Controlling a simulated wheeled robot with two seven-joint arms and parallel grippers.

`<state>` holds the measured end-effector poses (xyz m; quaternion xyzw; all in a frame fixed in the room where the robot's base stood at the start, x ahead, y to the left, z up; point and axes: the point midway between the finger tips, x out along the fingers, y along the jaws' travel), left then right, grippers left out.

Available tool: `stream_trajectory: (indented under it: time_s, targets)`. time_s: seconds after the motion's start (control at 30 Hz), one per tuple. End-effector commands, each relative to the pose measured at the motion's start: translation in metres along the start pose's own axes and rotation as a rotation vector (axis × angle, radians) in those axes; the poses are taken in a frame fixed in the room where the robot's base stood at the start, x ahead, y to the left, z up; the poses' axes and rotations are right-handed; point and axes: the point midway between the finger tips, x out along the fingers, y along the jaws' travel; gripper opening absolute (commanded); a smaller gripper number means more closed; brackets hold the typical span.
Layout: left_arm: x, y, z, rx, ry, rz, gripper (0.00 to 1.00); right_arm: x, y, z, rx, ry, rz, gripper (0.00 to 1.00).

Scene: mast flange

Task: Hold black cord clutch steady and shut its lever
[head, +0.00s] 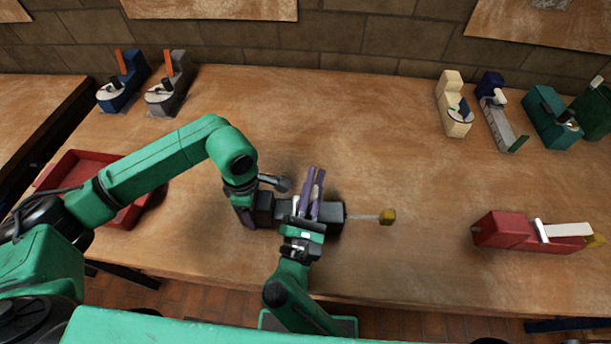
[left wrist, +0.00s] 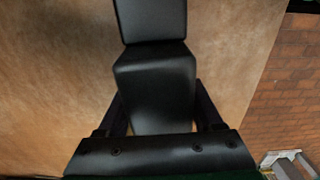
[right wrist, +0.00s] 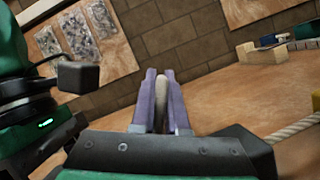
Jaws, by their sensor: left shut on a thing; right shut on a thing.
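The black cord clutch (head: 335,217) lies near the middle of the bench, with a pale cord (head: 362,217) running right to a yellow end block (head: 388,217). My left gripper (head: 257,208) is shut on the left end of the black body; the left wrist view shows that body (left wrist: 155,88) between the fingers. My right gripper (head: 313,185) comes from the front and is shut on the pale lever (right wrist: 160,90), which shows between its purple fingers and stands up from the body. The lever's lower end is hidden. The cord also shows in the right wrist view (right wrist: 297,129).
A red clutch (head: 503,232) with a white lever lies at the right. Blue (head: 122,92) and grey (head: 168,95) clutches with orange levers stand back left. Cream (head: 452,115), navy (head: 491,88) and green (head: 545,115) ones stand back right. A red tray (head: 75,165) is at left.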

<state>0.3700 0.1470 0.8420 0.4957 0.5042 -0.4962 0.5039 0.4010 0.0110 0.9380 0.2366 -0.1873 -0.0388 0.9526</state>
Motion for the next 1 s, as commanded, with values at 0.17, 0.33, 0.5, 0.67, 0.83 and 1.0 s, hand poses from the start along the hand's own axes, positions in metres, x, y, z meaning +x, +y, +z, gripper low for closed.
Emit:
stream_trajectory:
  time_s: [0.17,0.33,0.5,0.67,0.83,1.0]
  targets:
    - [-0.001,0.001,0.000,-0.002,-0.001,0.004,0.00,-0.001,-0.011,-0.001,0.116,0.002,-0.050,0.00]
    - [-0.001,0.001,0.000,-0.002,-0.001,0.004,0.00,-0.001,-0.019,-0.003,0.201,0.002,-0.086,0.00]
    - [-0.001,0.001,0.000,-0.002,-0.001,0.004,0.00,-0.002,-0.023,-0.004,0.250,0.002,-0.105,0.00]
    - [-0.001,0.001,0.000,-0.002,-0.001,0.004,0.00,-0.002,-0.025,-0.004,0.270,0.003,-0.114,0.00]
    - [-0.001,0.001,0.000,-0.002,-0.001,0.004,0.00,-0.002,-0.025,-0.004,0.272,0.002,-0.115,0.00]
    - [-0.001,0.001,0.000,-0.002,-0.001,0.004,0.00,-0.002,-0.025,-0.004,0.271,0.002,-0.114,0.00]
